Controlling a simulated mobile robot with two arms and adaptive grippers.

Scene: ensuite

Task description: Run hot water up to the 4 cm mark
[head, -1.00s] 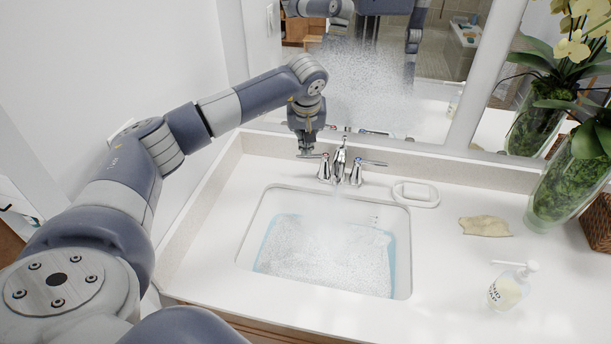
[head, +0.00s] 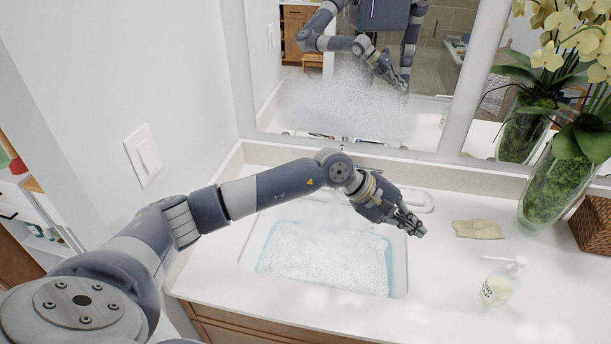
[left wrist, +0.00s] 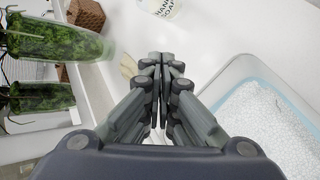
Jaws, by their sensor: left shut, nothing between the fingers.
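The sink basin (head: 399,272) is set in the white counter and holds water (head: 325,262) with a speckled white surface and a light-blue edge. The water also shows at the right of the left wrist view (left wrist: 275,130). Pale mist hangs above the basin. My left gripper (head: 414,228) is shut and empty, above the counter by the basin's right back corner. Its closed fingers (left wrist: 166,62) show in the left wrist view. My right gripper is not in view.
A soap bottle (head: 500,284), a tan cloth-like piece (head: 478,229), a glass vase with orchids (head: 548,190) and a wicker basket (head: 594,222) stand to the right. The mirror (head: 420,120) stands behind; the front right counter is clear.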

